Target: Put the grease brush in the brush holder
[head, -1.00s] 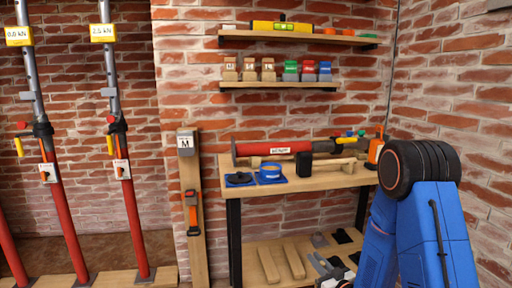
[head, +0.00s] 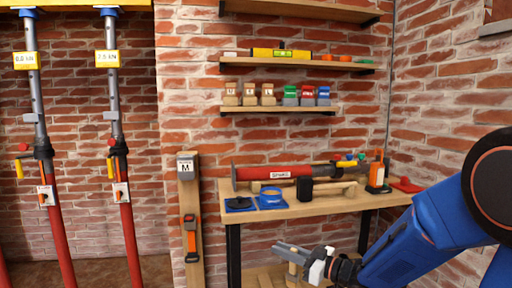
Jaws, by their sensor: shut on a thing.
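My gripper (head: 292,250) is in front of and below the workbench top, low in the head view, its grey fingers pointing left. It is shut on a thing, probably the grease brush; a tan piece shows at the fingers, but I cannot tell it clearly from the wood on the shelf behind. A small black upright box (head: 304,189) stands near the bench's front edge, possibly the brush holder.
The workbench (head: 262,214) also holds blue trays (head: 271,203), a wooden mallet (head: 335,189), a red prop (head: 280,171) and an orange bottle (head: 377,172). Wall shelves (head: 280,109) hang above. Red props (head: 129,230) stand at left. The space between them and my gripper holds a wooden post (head: 190,225).

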